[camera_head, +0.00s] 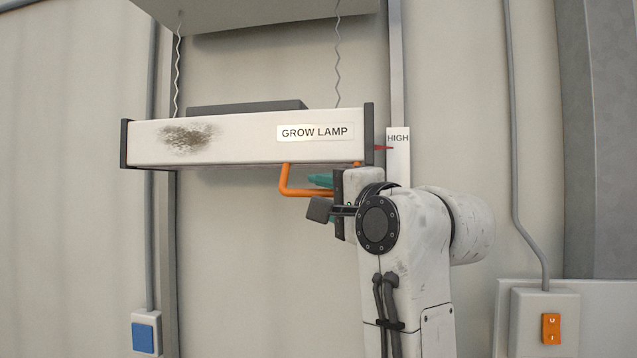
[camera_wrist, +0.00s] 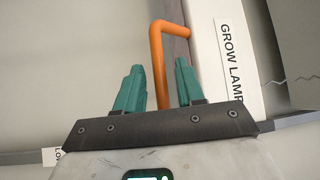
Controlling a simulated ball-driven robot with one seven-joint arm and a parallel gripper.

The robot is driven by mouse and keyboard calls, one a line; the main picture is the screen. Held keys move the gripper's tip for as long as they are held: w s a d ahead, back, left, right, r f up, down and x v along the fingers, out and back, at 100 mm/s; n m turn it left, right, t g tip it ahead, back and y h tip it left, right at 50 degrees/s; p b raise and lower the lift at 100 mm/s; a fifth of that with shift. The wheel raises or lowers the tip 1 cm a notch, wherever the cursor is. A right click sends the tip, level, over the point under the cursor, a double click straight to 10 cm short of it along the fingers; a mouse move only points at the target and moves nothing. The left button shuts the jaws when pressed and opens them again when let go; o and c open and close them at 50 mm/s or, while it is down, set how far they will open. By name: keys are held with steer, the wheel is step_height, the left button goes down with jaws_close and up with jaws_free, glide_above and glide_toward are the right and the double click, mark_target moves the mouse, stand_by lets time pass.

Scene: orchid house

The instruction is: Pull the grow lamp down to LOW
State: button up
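The grow lamp (camera_head: 230,140) is a long white box with dark end caps and a sooty smudge, hung on two wavy cords. Its red pointer (camera_head: 382,148) is level with HIGH on the white scale strip (camera_head: 398,165). An orange handle (camera_head: 285,182) hangs under the lamp. My gripper (camera_head: 320,181) is just below the lamp's right part, at the handle, partly hidden by my arm. In the wrist view its teal fingers are open, with the orange handle (camera_wrist: 158,75) between them and gaps on both sides.
A blue switch box (camera_head: 145,336) is on the wall at lower left. A box with an orange rocker switch (camera_head: 550,328) is at lower right. A grey housing (camera_head: 255,12) is above the lamp. The wall area below the lamp looks clear.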

steer(key=shift+x, duration=0.8)
steer(key=shift+c, duration=0.2)
jaws_close()
steer(key=shift+f, duration=0.1)
